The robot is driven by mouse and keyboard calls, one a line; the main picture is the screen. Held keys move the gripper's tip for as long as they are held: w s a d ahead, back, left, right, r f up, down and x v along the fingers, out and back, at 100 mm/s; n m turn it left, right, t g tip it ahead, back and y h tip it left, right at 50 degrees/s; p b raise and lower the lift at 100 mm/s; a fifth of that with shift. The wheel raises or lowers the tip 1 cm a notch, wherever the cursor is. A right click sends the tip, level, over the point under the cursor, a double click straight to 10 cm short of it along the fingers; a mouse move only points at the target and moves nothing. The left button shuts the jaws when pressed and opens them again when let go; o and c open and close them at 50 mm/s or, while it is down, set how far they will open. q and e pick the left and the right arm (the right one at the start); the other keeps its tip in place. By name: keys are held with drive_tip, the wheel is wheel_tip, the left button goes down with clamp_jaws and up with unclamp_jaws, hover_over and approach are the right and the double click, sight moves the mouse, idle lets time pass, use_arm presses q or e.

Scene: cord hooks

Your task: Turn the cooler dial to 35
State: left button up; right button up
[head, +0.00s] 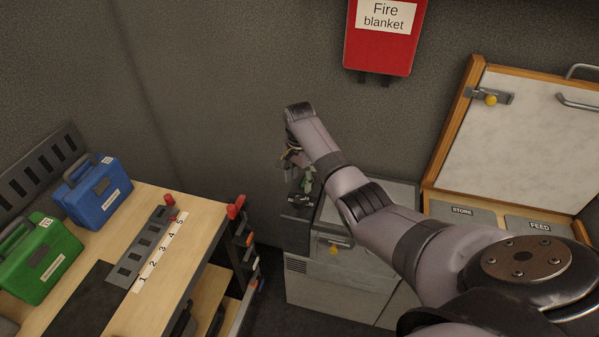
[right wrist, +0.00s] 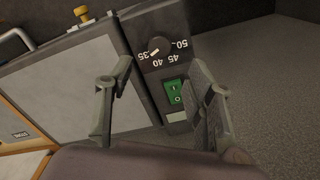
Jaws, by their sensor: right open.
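The cooler (head: 325,288) is a grey cabinet against the wall in the head view, and its panel also shows in the right wrist view. The dark round dial (right wrist: 158,47) sits on a black panel with the marks 35, 40, 45 and 50 around it. A small pale mark shows on the dial's lower left; I cannot tell its exact setting. My right gripper (right wrist: 160,78) is open, its fingers on either side of the panel's lower part and apart from the dial. In the head view the right gripper (head: 301,183) is at the cooler's far left corner, hiding the dial.
A green switch (right wrist: 174,91) sits below the dial. An open-lidded chest (head: 462,203) stands to the right. A wooden bench (head: 190,213) with blue and green cases is at left. The floor between is narrow.

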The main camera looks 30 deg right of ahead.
drive_tip(key=shift+r, duration=1.5)
